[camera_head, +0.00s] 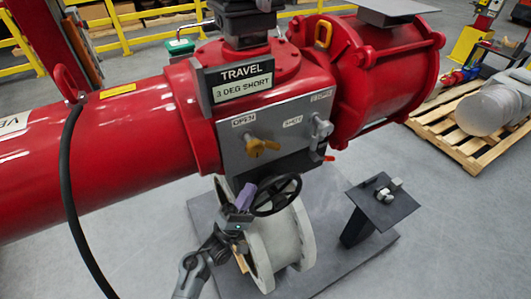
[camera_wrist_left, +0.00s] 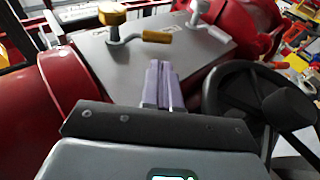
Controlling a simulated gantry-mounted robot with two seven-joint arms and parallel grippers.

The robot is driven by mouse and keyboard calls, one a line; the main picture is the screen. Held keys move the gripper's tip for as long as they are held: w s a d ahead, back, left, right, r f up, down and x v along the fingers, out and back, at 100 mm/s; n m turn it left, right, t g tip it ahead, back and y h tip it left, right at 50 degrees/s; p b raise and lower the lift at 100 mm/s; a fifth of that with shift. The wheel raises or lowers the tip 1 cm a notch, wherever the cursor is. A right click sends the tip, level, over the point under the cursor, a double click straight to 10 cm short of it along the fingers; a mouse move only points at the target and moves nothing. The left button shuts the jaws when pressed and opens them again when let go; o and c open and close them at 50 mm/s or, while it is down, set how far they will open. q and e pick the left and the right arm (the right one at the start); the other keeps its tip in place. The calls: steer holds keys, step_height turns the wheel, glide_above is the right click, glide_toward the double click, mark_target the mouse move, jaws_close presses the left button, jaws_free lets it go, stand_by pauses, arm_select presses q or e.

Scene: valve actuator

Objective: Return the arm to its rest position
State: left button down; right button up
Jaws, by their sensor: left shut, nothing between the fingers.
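My left gripper (camera_head: 246,195) comes up from the bottom of the head view, in front of the red valve actuator (camera_head: 130,135). Its purple fingers are shut with nothing between them; they also show in the left wrist view (camera_wrist_left: 159,84). They point toward the grey panel (camera_head: 272,125) and sit just left of the black handwheel (camera_head: 277,195). The handwheel (camera_wrist_left: 250,100) is right of the fingers in the wrist view. My right gripper is not in view.
The panel has a yellow-brass handle (camera_head: 262,146) by "OPEN" and a grey handle (camera_head: 320,128) by "SHUT". A sign (camera_head: 240,81) reads "TRAVEL 3 DEG SHORT". A white flanged valve body (camera_head: 280,245) stands below. A small dark stand (camera_head: 380,203) holds metal parts.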

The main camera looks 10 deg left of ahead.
arm_select(q)
steer(key=s+f+m+g+y, duration=0.5)
steer(key=s+f+g, duration=0.2)
steer(key=s+f, duration=0.7)
steer(key=s+a+f+m+g+y, duration=0.1)
steer(key=s+a+m+g+y, duration=0.3)
steer(key=s+a+m+g, duration=0.25)
steer(key=s+a+f+m+g+y, duration=0.1)
steer(key=s+a+m+g+y, duration=0.25)
steer(key=s+m+g, duration=0.5)
step_height(320, 180, up, 20)
steer(key=d+n+t+p, duration=0.1)
steer(key=n+t+p, duration=0.1)
steer(key=p, duration=1.7)
steer(key=shift+s+n+y, duration=0.35)
steer(key=shift+s+n, duration=0.05)
steer(key=shift+s, duration=0.05)
